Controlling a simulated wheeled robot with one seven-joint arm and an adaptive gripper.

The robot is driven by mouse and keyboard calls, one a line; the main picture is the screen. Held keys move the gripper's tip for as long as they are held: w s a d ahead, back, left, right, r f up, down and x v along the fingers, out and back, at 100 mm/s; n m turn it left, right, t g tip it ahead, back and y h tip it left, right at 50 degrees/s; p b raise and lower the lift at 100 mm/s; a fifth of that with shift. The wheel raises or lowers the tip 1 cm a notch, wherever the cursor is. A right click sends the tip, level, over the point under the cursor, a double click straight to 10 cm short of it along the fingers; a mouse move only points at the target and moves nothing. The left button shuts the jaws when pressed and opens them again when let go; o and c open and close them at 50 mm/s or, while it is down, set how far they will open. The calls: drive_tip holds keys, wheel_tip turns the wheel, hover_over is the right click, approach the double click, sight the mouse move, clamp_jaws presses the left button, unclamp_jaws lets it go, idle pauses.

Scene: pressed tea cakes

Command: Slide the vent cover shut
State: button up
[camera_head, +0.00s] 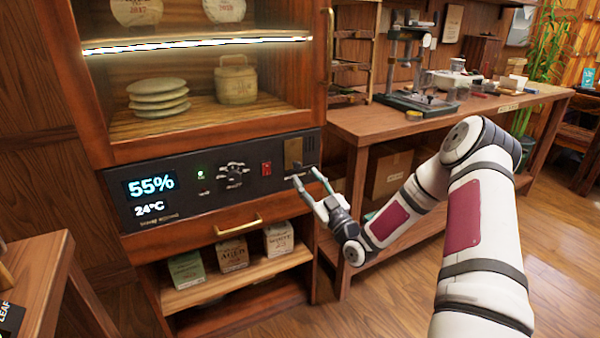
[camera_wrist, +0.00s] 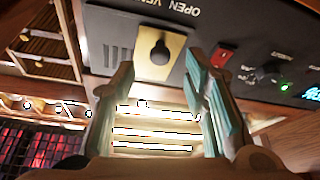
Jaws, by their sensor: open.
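The vent cover is a small brass plate (camera_head: 293,153) near the right end of the dark control panel (camera_head: 215,178). In the wrist view the panel appears upside down, and the brass plate (camera_wrist: 150,66) carries a dark knob (camera_wrist: 161,48). The lettering beside it reads OPEN and part of VENT. My gripper (camera_head: 306,176) is open and empty, just in front of and slightly below the plate. In the wrist view its fingers (camera_wrist: 160,65) frame the plate and knob from either side, and contact is not visible.
A red switch (camera_head: 266,169) and a dark dial (camera_head: 233,175) sit left of the plate. A brass drawer handle (camera_head: 239,226) is below the panel. A wooden workbench (camera_head: 400,121) stands close on the right. Tea cakes (camera_head: 158,99) are stacked on the shelf above.

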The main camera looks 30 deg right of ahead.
sight(299, 167)
drive_tip(key=shift+x, duration=2.35)
drive_tip(key=shift+d+b, duration=0.1)
drive_tip(key=shift+b, duration=0.2)
clamp_jaws()
